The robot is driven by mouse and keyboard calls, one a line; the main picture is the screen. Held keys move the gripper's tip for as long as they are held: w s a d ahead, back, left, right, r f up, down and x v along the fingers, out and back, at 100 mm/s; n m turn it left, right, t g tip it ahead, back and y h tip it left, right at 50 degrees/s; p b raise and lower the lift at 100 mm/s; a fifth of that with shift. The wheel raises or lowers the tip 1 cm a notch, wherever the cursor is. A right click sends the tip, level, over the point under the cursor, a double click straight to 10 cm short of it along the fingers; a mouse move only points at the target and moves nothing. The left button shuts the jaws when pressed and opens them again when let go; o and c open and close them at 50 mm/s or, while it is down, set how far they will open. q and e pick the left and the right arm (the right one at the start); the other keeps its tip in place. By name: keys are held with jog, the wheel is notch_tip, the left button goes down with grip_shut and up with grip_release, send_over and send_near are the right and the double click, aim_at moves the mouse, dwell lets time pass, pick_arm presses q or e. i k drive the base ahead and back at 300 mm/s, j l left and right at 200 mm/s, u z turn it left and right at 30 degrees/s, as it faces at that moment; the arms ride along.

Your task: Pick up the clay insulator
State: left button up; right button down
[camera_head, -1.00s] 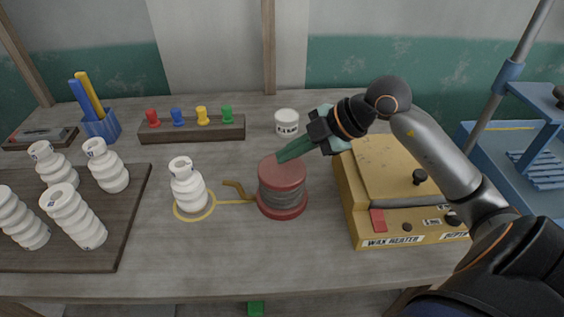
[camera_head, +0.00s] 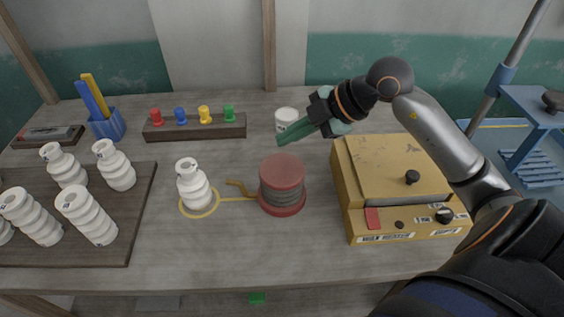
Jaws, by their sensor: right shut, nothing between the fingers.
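A white ribbed clay insulator (camera_head: 194,188) stands upright inside a yellow ring marked on the table, left of a red-and-grey spool (camera_head: 282,184). Several similar white insulators (camera_head: 87,215) stand or lean on a dark board (camera_head: 122,246) at the left. My right gripper (camera_head: 280,141), with green fingers, is shut and empty. It is above and behind the red spool, well to the right of the ringed insulator. My left gripper is not in view.
A yellow wax heater box (camera_head: 395,165) stands right of the spool. A white jar (camera_head: 286,119), a rack with coloured pegs (camera_head: 193,129) and a blue pen holder (camera_head: 107,126) stand at the back. The table's front strip is clear.

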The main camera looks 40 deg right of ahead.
aim_at(193, 184)
jog(key=k, duration=1)
